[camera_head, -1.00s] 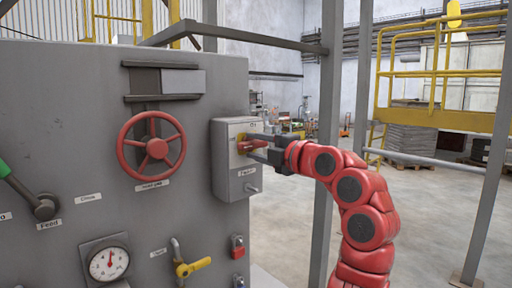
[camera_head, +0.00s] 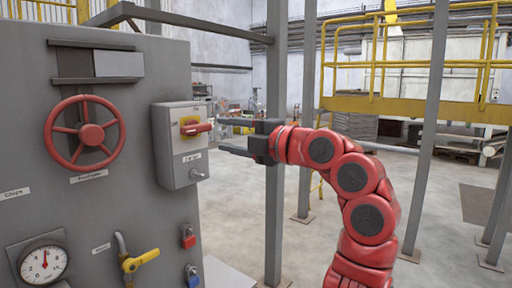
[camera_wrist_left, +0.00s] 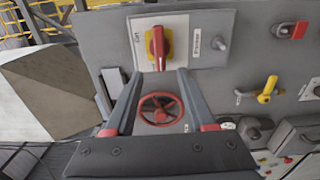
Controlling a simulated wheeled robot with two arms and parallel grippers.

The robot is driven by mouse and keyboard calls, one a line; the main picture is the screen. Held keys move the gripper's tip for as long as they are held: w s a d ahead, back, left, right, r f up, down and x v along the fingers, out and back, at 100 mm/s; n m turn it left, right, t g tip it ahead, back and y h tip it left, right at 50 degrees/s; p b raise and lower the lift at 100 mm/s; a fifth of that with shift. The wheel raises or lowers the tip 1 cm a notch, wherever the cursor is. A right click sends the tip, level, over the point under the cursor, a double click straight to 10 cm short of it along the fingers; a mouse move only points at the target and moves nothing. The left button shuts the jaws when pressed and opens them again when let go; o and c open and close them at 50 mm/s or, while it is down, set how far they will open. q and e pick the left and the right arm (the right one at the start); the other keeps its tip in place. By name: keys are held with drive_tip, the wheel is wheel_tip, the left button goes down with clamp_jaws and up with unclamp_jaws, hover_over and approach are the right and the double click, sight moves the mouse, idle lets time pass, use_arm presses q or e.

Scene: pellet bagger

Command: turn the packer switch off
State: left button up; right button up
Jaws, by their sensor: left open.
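The packer switch is a red handle (camera_head: 198,129) on a yellow plate (camera_head: 187,121), on the front of a grey box (camera_head: 175,160). The handle lies roughly level across the plate in the head view. In the left wrist view the handle (camera_wrist_left: 159,48) runs upright in the picture, near a label that seems to read Off and a Packer label. My left gripper (camera_head: 221,136) is open and empty, to the right of the handle and apart from it. In the left wrist view its fingertips (camera_wrist_left: 160,74) stand just below the handle. My right gripper is not in view.
The grey panel carries a red handwheel (camera_head: 84,133), a gauge (camera_head: 43,264), a yellow-handled valve (camera_head: 139,260) and red (camera_head: 188,236) and blue (camera_head: 192,276) padlocks. A grey post (camera_head: 276,180) stands behind my gripper. Open floor lies to the right.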

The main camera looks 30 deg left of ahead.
use_arm(q)
drive_tip(key=d+b, duration=0.1)
drive_tip(key=d, duration=0.6)
drive_tip(key=shift+s+d, duration=0.3)
drive_tip(key=shift+s, duration=0.05)
